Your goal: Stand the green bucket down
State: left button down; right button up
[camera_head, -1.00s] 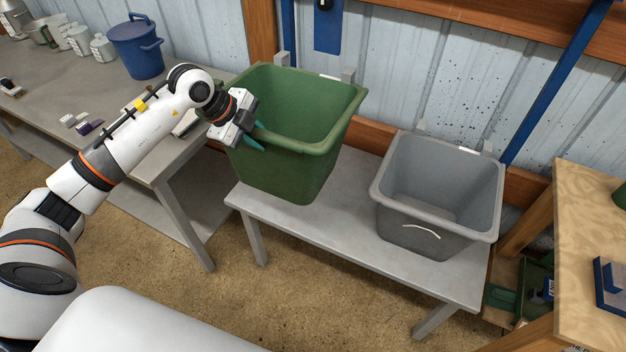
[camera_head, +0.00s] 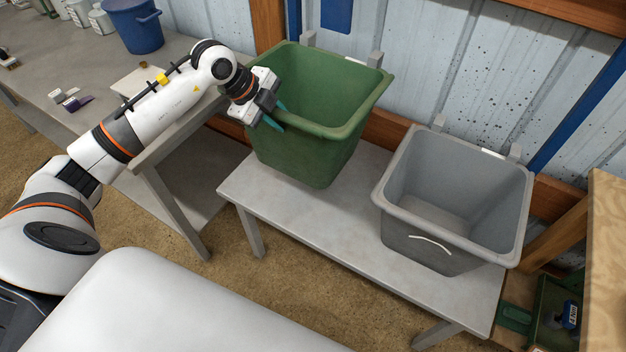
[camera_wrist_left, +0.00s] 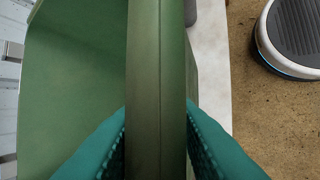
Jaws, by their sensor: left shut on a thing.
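The green bucket (camera_head: 310,150) is at the left end of the low grey bench (camera_head: 300,215), upright or slightly tilted, with its open top up. Whether its base touches the bench I cannot tell. My left gripper (camera_head: 275,112) is shut on the bucket's near left rim. In the left wrist view the two teal fingers (camera_wrist_left: 160,150) clasp both sides of the green rim (camera_wrist_left: 160,75). My right gripper is in neither view.
A grey bucket (camera_head: 450,255) stands on the right part of the bench, with a gap between it and the green one. Grey hooks (camera_head: 375,60) stick up behind the buckets. A table (camera_head: 120,70) with a blue pot (camera_head: 135,28) is at left.

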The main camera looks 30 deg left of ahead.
pick_arm(q)
jog(key=b, duration=0.4)
send_over(286, 160)
jog(key=f, duration=0.4)
jog(key=shift+s+a+f, duration=0.15)
jog(key=shift+a, duration=0.05)
notch_tip(286, 160, down, 10)
jog(key=shift+r, duration=0.1)
jog(key=c, duration=1.6)
grip_release()
jog(key=shift+s+f, duration=0.2)
jog(key=o, duration=0.4)
jog(key=shift+o, duration=0.2)
jog(key=shift+r, duration=0.1)
jog(key=v, duration=1.2)
jog(key=shift+w, duration=0.1)
